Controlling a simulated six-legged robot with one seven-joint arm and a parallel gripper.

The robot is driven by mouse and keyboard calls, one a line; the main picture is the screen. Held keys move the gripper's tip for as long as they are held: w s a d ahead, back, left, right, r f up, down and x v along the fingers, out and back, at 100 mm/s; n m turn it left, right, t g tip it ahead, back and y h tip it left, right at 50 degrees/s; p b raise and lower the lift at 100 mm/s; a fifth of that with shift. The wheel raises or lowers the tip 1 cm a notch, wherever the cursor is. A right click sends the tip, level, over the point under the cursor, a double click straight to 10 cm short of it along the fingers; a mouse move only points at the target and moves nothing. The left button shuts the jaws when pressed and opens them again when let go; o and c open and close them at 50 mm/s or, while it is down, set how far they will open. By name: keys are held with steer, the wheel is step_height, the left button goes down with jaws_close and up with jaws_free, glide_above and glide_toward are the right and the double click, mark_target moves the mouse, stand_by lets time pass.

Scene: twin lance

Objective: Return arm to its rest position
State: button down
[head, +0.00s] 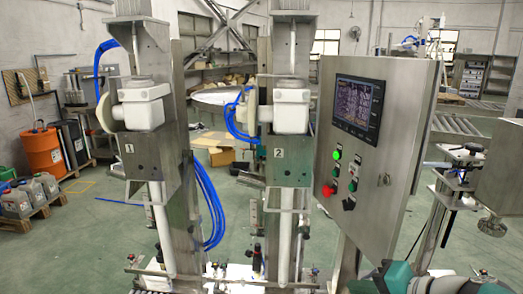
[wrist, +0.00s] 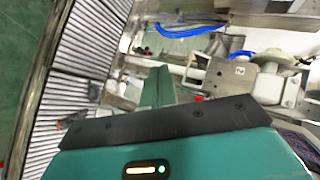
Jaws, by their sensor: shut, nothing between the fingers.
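My gripper (wrist: 157,78) shows in the wrist view as teal fingers closed together beyond a dark-edged teal body. Nothing is between the fingers. They point toward the filling machine, with a curved roller conveyor (wrist: 75,75) at left. In the head view, a teal part of my arm shows at the bottom right, below the control cabinet; the fingers are not visible there. The steel machine has a lance unit marked 1 (head: 140,150) and a lance unit marked 2 (head: 285,155). The plate marked 2 (wrist: 238,71) also shows tilted in the wrist view.
The control cabinet (head: 398,150) stands right of the lances, with a lit screen (head: 358,107), a lit green lamp (head: 337,155) and a red button (head: 328,190). Blue hoses (head: 208,200) hang between the lances. An orange drum (head: 44,152) and several jugs (head: 25,195) stand at left.

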steer(key=s+a+f+n+g+h, duration=0.2)
steer(key=s+a+n+g+h, duration=0.1)
steer(key=s+n+h, duration=0.4)
steer(key=shift+s+a+f+n+g, duration=0.15)
steer(key=shift+s+a+n+g, duration=0.15)
steer(key=shift+s+a+n, duration=0.3)
steer(key=shift+w, duration=0.1)
stand_by(0.7)
